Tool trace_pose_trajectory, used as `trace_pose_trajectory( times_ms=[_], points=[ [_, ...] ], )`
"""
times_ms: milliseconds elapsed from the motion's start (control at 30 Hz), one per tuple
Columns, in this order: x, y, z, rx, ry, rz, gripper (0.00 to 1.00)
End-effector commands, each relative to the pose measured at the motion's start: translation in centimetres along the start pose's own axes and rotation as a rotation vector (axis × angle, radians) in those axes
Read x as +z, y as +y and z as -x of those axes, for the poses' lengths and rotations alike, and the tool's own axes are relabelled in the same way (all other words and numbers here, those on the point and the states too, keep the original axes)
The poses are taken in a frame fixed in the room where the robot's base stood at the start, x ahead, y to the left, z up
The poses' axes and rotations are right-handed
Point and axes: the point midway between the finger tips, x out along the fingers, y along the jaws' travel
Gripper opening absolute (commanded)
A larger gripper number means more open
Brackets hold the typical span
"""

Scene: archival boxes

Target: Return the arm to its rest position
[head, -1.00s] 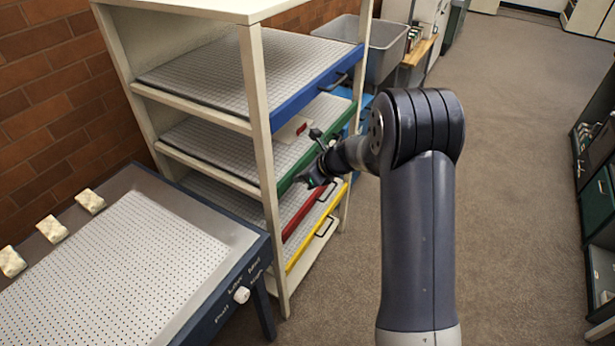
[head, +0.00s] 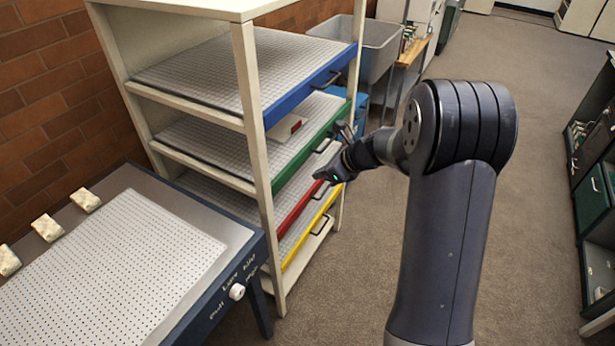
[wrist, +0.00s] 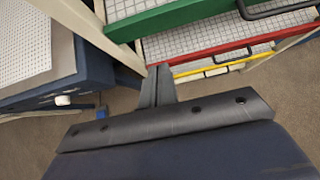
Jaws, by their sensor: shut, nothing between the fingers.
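My gripper (head: 330,172) is in front of the shelf rack, near the green-edged and red-edged trays, with nothing held. In the wrist view my gripper (wrist: 157,72) shows its fingers together and empty, with the rack's trays beyond it. My arm reaches from the lower right of the head view, bent at the elbow, toward the rack.
The white rack (head: 255,110) also holds blue (head: 310,87), red (head: 298,207) and yellow (head: 310,230) edged trays with black handles. A perforated table (head: 110,260) stands at the left. A grey bin (head: 375,50) is behind. Open carpet (head: 540,100) lies to the right.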

Motion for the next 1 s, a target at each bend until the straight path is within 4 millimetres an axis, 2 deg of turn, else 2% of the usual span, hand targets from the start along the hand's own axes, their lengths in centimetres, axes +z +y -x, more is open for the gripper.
trace_pose_trajectory(
  times_ms=[33, 200, 433, 767, 867, 1000],
  points=[
    [0.0, -0.1, 1.1, -0.003, -0.002, 0.000, 0.00],
    [0.0, 0.0, 3.2, -0.001, 0.000, 0.000, 0.00],
    [-0.1, 0.0, 4.0, 0.001, 0.001, -0.001, 0.00],
    [-0.1, 0.0, 3.5, 0.002, 0.002, -0.001, 0.00],
    [-0.1, 0.1, 2.4, 0.005, 0.002, 0.000, 0.00],
    [-0.1, 0.1, -0.1, 0.006, 0.003, -0.001, 0.00]
  ],
)
